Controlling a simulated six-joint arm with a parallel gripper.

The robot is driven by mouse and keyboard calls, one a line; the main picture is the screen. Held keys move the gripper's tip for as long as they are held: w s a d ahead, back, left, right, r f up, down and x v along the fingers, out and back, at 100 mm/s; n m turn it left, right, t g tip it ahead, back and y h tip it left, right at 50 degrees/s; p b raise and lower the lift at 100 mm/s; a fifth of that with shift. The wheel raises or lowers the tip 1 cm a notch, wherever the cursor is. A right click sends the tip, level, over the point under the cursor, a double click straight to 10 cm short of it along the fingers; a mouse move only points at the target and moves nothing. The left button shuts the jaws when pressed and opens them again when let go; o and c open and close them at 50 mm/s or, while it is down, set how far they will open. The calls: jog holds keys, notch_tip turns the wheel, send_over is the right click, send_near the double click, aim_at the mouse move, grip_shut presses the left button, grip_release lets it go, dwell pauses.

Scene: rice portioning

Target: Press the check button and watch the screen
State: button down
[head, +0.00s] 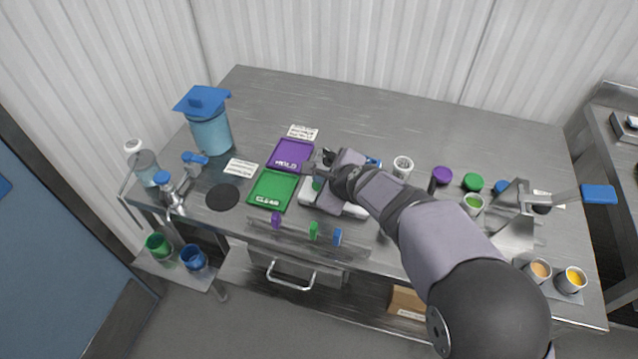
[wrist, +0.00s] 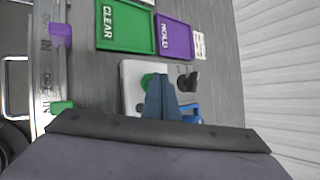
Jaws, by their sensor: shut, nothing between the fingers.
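A white device (head: 352,210) sits on the steel table right of the green CLEAR tray, largely hidden by my arm in the head view. It also shows in the wrist view (wrist: 129,78). A round green button (wrist: 146,80) is on its top, and a bit of green (head: 317,185) shows beside my arm in the head view. My gripper (wrist: 160,78) is shut and empty, its fingertips overlapping the button's edge in the wrist view. I cannot tell whether they touch it. No lit screen or reading can be made out.
The green CLEAR tray (head: 258,200) and purple HOLD tray (head: 279,157) lie left of the device. A small black piece (wrist: 188,80) and a blue part (wrist: 192,112) are close to my fingers. A front rail holds coloured clips. The back of the table is clear.

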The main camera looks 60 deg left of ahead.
jog(key=shift+f+b, duration=0.5)
jog(key=shift+f, duration=0.05)
dwell(0.6)
jog(key=shift+r, duration=0.2)
jog(key=shift+r+p, duration=0.75)
jog(key=shift+p, duration=0.25)
notch_tip(320, 180, up, 5)
jog(key=p, duration=0.5)
jog(key=shift+w, duration=0.1)
dwell(0.4)
